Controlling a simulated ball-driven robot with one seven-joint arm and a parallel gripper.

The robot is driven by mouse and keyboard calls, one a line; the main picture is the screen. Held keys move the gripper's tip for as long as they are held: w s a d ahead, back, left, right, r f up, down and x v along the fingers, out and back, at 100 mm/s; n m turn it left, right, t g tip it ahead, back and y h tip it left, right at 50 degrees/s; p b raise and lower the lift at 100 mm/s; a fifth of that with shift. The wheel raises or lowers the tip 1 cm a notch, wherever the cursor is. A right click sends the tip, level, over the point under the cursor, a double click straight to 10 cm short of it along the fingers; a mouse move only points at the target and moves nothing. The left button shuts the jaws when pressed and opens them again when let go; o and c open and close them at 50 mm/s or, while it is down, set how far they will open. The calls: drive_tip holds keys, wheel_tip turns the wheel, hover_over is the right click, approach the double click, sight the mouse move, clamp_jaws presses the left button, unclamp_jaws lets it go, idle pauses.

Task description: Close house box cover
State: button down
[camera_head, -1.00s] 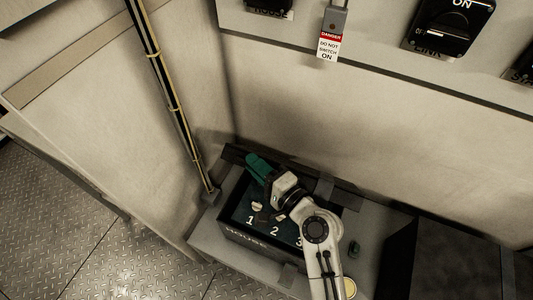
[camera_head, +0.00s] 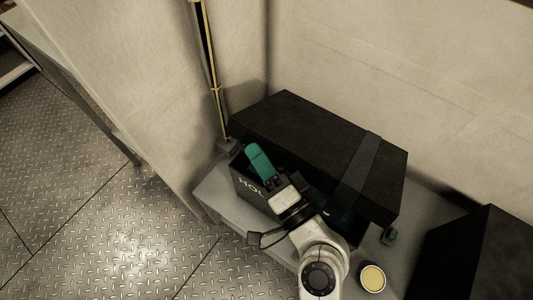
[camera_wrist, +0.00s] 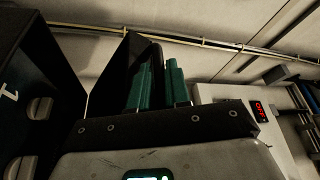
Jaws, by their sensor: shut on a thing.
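The house box (camera_head: 250,190) is a black box with white lettering on its front, partly hidden by my arm. Its black cover (camera_head: 320,140) is tilted over the box, its front edge raised, with a gap beneath. My gripper (camera_head: 260,160) has green fingers at the cover's left end. In the wrist view the green fingers (camera_wrist: 158,85) are close together, with the cover's dark edge (camera_wrist: 125,65) at them. The box's inside, with a "1" and knobs (camera_wrist: 40,108), shows at the left of that view.
The box stands on a grey bench (camera_head: 225,205) against the wall. Another black box (camera_head: 480,255) stands at the right. A round yellow-topped item (camera_head: 372,278) and a small green item (camera_head: 389,235) lie between them. A conduit (camera_head: 212,75) runs down the wall at left.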

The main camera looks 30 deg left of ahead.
drive_tip(key=s+f+n+y+b, duration=0.1)
drive_tip(key=s+f+n+b, duration=0.1)
drive_tip(key=f+b, duration=1)
drive_tip(key=shift+s+f+n+b, duration=0.35)
drive_tip(key=shift+s+b, duration=0.45)
drive_tip(key=shift+b, duration=0.9)
drive_tip(key=shift+f, duration=0.35)
drive_tip(key=c, duration=1.4)
unclamp_jaws()
drive_tip(key=shift+c, duration=0.2)
drive_tip(key=b+v, duration=0.1)
drive_tip(key=v, duration=1)
drive_tip(key=shift+r, duration=0.2)
